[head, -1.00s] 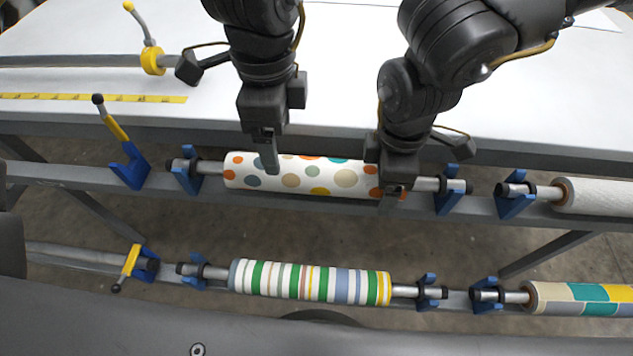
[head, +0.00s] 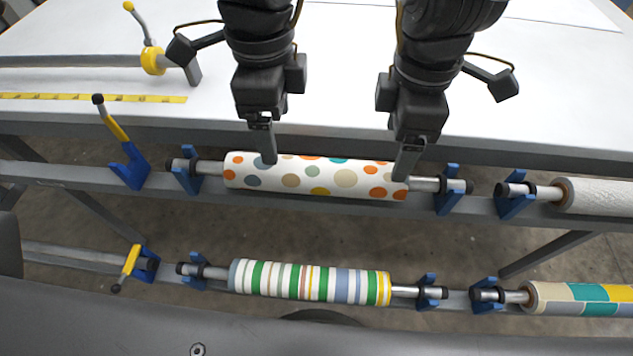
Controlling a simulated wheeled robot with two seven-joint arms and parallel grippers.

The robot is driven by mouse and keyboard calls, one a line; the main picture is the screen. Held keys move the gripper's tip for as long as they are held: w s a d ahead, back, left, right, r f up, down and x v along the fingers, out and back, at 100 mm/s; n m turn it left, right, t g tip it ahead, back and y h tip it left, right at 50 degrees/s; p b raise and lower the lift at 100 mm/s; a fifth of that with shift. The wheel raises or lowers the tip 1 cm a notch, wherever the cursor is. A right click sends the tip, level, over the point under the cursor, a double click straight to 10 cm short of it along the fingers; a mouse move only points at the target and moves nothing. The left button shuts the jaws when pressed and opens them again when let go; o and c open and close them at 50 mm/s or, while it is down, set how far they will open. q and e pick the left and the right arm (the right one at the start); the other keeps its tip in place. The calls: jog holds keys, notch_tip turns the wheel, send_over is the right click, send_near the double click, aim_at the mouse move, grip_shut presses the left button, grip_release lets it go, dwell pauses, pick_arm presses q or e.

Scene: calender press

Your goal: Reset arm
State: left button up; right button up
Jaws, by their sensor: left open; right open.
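My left gripper (head: 267,148) points down at the left part of the polka-dot roll (head: 315,176), its finger overlapping the roll's upper edge in the picture. My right gripper (head: 405,163) points down at the roll's right end, overlapping it in the picture. Both are open; only one finger of each shows clearly. I cannot tell whether either touches the roll. The roll lies level on its metal shaft, in blue brackets (head: 186,172) on the upper rail.
A striped roll (head: 310,282) lies on the lower rail. A white roll (head: 600,197) and a colour-block roll (head: 580,298) are at the right. The white table (head: 330,85) lies behind. A yellow-handled lever (head: 122,140) stands at the left.

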jog(key=shift+r, duration=1)
